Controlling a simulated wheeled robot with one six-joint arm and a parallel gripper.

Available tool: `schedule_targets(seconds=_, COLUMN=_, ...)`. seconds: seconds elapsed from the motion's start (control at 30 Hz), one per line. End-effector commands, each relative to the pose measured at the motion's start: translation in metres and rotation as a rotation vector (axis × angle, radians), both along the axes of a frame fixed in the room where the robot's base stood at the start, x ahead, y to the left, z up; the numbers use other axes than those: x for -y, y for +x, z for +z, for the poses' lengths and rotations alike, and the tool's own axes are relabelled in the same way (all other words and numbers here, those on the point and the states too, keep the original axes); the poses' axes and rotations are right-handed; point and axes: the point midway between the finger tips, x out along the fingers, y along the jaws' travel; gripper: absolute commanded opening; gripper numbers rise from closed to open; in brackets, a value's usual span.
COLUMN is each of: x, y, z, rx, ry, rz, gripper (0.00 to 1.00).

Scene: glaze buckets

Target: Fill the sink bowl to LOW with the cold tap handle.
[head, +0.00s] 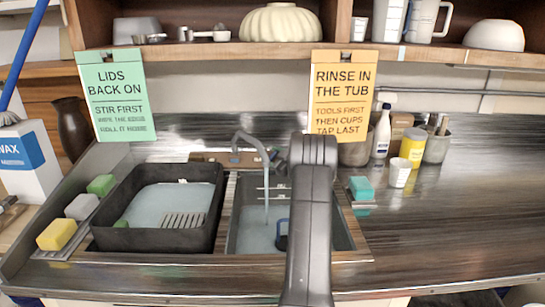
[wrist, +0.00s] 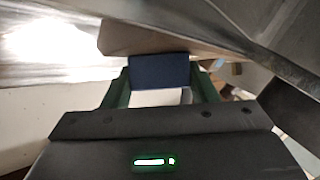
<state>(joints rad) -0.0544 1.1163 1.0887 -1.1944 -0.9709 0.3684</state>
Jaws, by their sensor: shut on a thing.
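The sink bowl (head: 239,208) is the right-hand basin in the head view, partly hidden by my arm. The tap spout (head: 262,150) arches over it, and a stream of water (head: 266,205) falls from it. Pale water (head: 254,237) lies in the bowl. Level marks (head: 268,187) show on its back wall, but their words are too small to read. In the wrist view my gripper (wrist: 160,88) is shut on a dark blue block, apparently the cold tap handle (wrist: 160,68). In the head view my arm hides the gripper and handle.
A dark tub (head: 105,215) with water and a slotted grille stands left of the bowl. Sponges (head: 57,234) line its left side. A blue-rimmed item (head: 282,233) is in the bowl. A white cup (head: 399,173) and bottles stand back right. The right counter is clear.

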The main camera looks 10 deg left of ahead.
Motion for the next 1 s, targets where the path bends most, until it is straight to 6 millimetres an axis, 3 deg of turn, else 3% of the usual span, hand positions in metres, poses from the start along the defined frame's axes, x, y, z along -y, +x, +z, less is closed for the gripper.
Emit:
schedule_targets(seconds=0.07, x=0.0, y=0.0, z=0.001, rx=0.002, ry=0.001, rz=0.0, gripper=0.3)
schedule_targets(seconds=0.1, x=0.0, y=0.0, z=0.001, rx=0.002, ry=0.001, rz=0.0, gripper=0.61)
schedule_targets(seconds=0.2, x=0.0, y=0.0, z=0.001, rx=0.001, ry=0.001, rz=0.0, gripper=0.75)
schedule_targets(seconds=0.53, x=0.004, y=-0.003, z=0.001, rx=0.001, ry=0.001, rz=-0.002, gripper=0.75)
schedule_targets(seconds=1.0, x=0.057, y=-0.042, z=0.006, rx=0.001, ry=0.001, rz=-0.002, gripper=0.75)
